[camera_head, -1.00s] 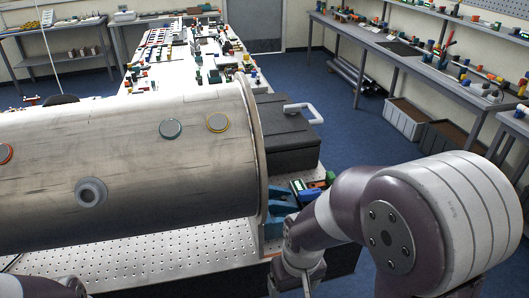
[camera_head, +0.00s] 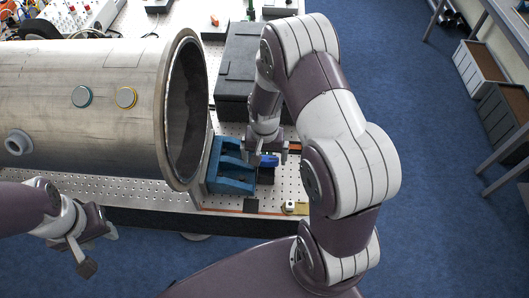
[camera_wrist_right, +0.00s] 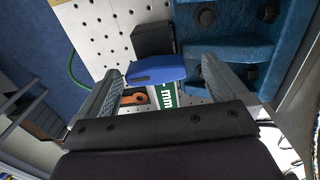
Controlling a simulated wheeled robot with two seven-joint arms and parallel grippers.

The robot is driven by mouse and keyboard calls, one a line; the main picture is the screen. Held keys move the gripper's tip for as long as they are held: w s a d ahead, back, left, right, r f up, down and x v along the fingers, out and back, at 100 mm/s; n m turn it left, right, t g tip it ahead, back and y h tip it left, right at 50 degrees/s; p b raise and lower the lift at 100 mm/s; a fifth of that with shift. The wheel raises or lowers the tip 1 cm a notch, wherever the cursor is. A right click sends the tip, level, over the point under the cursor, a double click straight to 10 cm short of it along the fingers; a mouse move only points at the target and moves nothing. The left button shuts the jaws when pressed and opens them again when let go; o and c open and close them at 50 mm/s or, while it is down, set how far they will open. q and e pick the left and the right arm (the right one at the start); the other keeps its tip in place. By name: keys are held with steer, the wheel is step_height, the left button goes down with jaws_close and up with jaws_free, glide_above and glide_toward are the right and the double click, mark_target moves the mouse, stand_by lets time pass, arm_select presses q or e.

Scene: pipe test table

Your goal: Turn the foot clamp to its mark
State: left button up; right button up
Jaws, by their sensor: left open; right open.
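The foot clamp's blue lever (camera_wrist_right: 155,71) lies between the open fingers of my right gripper (camera_wrist_right: 162,78) in the wrist view, with no clear contact. A black block (camera_wrist_right: 153,40) sits behind it, and a green scale with white marks (camera_wrist_right: 165,97) lies beside it. In the head view the lever (camera_head: 268,160) shows beside the blue pipe foot (camera_head: 231,166), just below my right gripper (camera_head: 262,150). My left gripper (camera_head: 97,252) is open and empty in front of the table. Which scale line is the mark is not clear.
The large metal pipe (camera_head: 90,100) lies on the perforated table (camera_head: 140,190), its open end near the blue foot. A black case (camera_head: 238,65) stands behind the foot. An orange part (camera_wrist_right: 134,99) lies near the lever.

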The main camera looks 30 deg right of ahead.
steer(key=shift+s+d+f, duration=0.1)
steer(key=shift+d+f, duration=0.15)
steer(key=shift+d, duration=0.3)
steer(key=shift+a, duration=0.25)
steer(key=c, duration=0.9)
steer(key=shift+c, duration=0.8)
arm_select(q)
steer(key=shift+d+r, duration=0.1)
steer(key=shift+d, duration=0.3)
